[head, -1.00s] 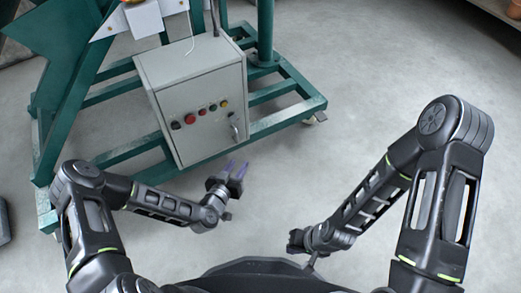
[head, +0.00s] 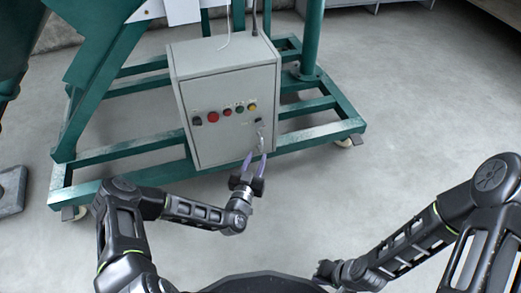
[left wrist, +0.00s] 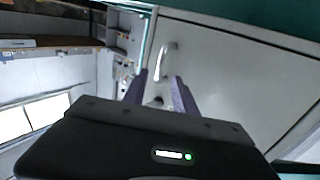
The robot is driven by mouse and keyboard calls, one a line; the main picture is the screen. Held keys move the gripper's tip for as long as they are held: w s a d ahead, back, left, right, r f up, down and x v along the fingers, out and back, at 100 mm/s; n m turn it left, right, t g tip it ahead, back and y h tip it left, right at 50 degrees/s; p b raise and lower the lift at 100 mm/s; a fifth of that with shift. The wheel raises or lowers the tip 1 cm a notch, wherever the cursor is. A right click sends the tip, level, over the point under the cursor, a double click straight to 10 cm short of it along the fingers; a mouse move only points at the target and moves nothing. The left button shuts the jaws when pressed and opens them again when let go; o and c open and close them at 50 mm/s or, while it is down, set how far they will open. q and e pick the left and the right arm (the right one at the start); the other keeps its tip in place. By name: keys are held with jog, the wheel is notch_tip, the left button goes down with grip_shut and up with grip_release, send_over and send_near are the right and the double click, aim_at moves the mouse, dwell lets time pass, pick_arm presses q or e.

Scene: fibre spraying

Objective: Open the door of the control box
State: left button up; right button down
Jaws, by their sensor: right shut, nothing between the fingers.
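The control box (head: 222,143) is a light grey cabinet on a green frame, and its door looks shut. A row of coloured buttons crosses the door. A small metal door handle (head: 260,138) sits near the door's right edge; it also shows in the left wrist view (left wrist: 167,58). My left gripper (head: 256,158) is open and empty, its two purple fingers pointing at the handle from just below it. In the left wrist view the handle appears beyond and between the fingertips; I cannot tell whether they touch it. My right gripper (head: 326,272) is shut and empty at the lower right, far from the box.
The green frame (head: 120,154) runs under and beside the box, with wheels at its corners. A grey cable (head: 254,18) rises from the box top. A dark block (head: 12,190) lies on the floor at the left. The floor to the right is clear.

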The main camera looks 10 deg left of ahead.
aim_at(261, 146)
pick_arm(q)
jog(key=w+b, duration=0.1)
jog(key=w, duration=0.4)
jog(key=shift+f+b, duration=0.15)
jog(key=shift+b, duration=0.25)
jog(key=shift+w, duration=0.3)
jog(key=shift+c, duration=0.4)
grip_shut()
dwell(0.3)
